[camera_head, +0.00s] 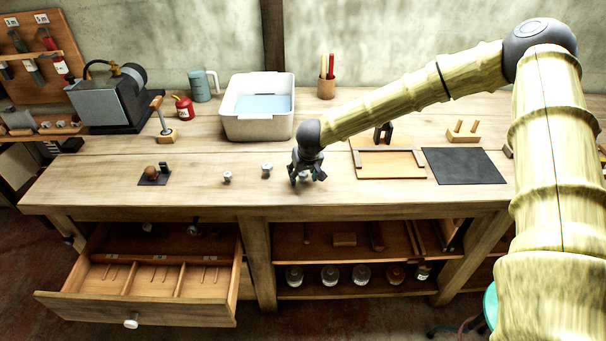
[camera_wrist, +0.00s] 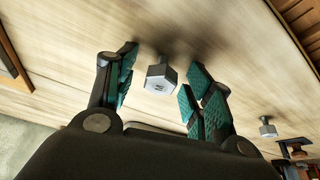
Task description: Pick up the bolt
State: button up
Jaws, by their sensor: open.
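A small grey bolt with a hexagonal head (camera_wrist: 160,76) stands head up on the bench top. In the wrist view it appears between my open fingers, with clear space on both sides and no contact. In the head view it seems to be the bolt (camera_head: 266,170) just left of my gripper (camera_head: 306,178). A second similar bolt (camera_head: 227,177) stands further left; it also shows at the right of the wrist view (camera_wrist: 267,127). My gripper, with green ribbed finger pads (camera_wrist: 162,80), is open, empty and pointing down at the bench.
A wooden tray (camera_head: 390,176) and dark mat (camera_head: 463,166) lie right of my gripper. A white basin (camera_head: 258,127) stands behind. A dark stand with a brown ball (camera_head: 152,171) sits left. An open drawer (camera_head: 133,312) juts out below the front edge.

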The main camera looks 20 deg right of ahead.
jog(key=shift+f, duration=0.15)
jog(key=c, duration=1.1)
jog(key=shift+c, duration=0.2)
